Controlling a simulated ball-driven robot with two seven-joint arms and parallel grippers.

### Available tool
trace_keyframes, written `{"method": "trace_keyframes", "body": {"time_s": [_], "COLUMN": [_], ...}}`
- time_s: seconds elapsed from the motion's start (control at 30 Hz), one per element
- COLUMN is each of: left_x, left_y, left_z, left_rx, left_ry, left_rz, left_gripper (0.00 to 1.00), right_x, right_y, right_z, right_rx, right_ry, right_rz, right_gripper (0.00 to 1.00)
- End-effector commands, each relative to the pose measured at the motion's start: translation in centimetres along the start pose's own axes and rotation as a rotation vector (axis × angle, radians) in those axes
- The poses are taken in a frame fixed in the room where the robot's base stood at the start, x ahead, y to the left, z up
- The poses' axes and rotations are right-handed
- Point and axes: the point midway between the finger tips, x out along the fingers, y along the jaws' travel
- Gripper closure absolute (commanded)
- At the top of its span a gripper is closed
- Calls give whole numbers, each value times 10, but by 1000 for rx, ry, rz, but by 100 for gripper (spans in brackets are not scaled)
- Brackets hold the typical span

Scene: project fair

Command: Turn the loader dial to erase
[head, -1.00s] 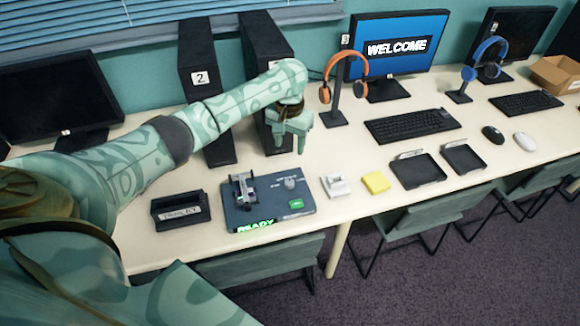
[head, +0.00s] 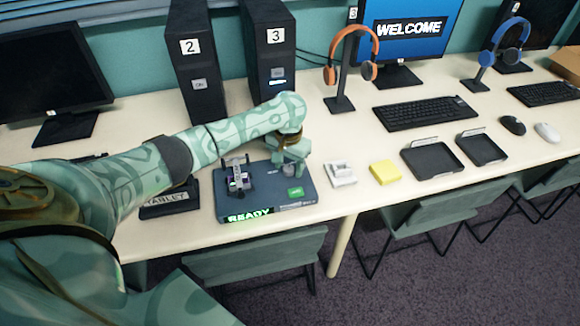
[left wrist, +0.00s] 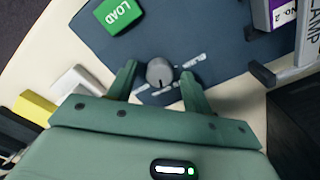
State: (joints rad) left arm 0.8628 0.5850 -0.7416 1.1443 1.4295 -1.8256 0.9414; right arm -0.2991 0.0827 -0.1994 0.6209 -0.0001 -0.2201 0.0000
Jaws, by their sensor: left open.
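The loader (head: 262,207) is a dark blue-grey box on the table, with a lit green READY strip on its front. Its grey round dial (left wrist: 159,72) shows in the left wrist view, with a dark pointer line towards the bottom of the picture. Small white labels beside the dial are too small to read. My left gripper (left wrist: 158,76) is open, one finger on each side of the dial; I cannot tell whether they touch it. In the head view the left gripper (head: 290,165) is over the loader's back right and partly hides the dial. My right gripper is not in view.
A green LOAD button (left wrist: 119,16) is near the dial. A metal clamp (left wrist: 296,60) holds a purple piece marked No.2 (left wrist: 283,12). A white object (head: 341,173) and a yellow block (head: 385,172) lie right of the loader. A tablet holder (head: 170,200) stands left.

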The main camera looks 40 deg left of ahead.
Motion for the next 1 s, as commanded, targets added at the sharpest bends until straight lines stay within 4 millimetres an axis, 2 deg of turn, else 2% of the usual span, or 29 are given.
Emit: {"method": "trace_keyframes", "body": {"time_s": [0.17, 0.2, 0.3, 0.37, 0.73, 1.0], "left_x": [-1, -1, -1, -1, -3, -5], "left_y": [0, 0, 0, 0, 0, 0], "left_z": [0, 0, 0, 0, 0, 1], "left_rx": [0, 0, 0, 0, 43, 212], "left_ry": [1, 1, 1, 1, 1, 0], "left_rz": [0, 0, 0, 0, -1, 0], "left_gripper": [50, 52, 80, 94, 94, 94], "right_x": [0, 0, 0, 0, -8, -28], "right_y": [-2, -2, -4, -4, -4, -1], "right_z": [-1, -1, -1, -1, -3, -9], "right_rx": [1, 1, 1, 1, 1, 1], "right_ry": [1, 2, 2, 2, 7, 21], "right_rz": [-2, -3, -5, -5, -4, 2], "right_gripper": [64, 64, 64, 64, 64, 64]}}
